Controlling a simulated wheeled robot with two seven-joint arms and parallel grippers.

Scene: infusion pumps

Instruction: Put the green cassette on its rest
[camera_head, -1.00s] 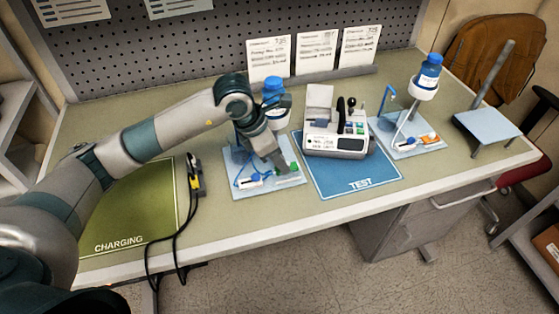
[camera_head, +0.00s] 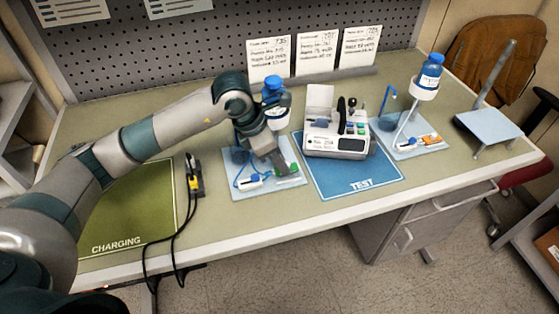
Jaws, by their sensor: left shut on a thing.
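The green cassette (camera_head: 291,169) is small and shows at the right part of the left light-blue board (camera_head: 262,190), beside my left gripper's fingers. My left gripper (camera_head: 281,168) points down over that board and is shut on the green cassette. The fingers hide part of the cassette. I cannot tell the cassette's rest apart from the board, nor whether the cassette touches it. My right gripper does not show.
A white pump (camera_head: 338,143) stands on the blue TEST mat (camera_head: 345,178). A second board (camera_head: 421,148) with an orange cassette (camera_head: 431,139) and a bottle (camera_head: 428,78) is to its right. A yellow-black connector (camera_head: 193,180) lies by the green CHARGING mat (camera_head: 120,220).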

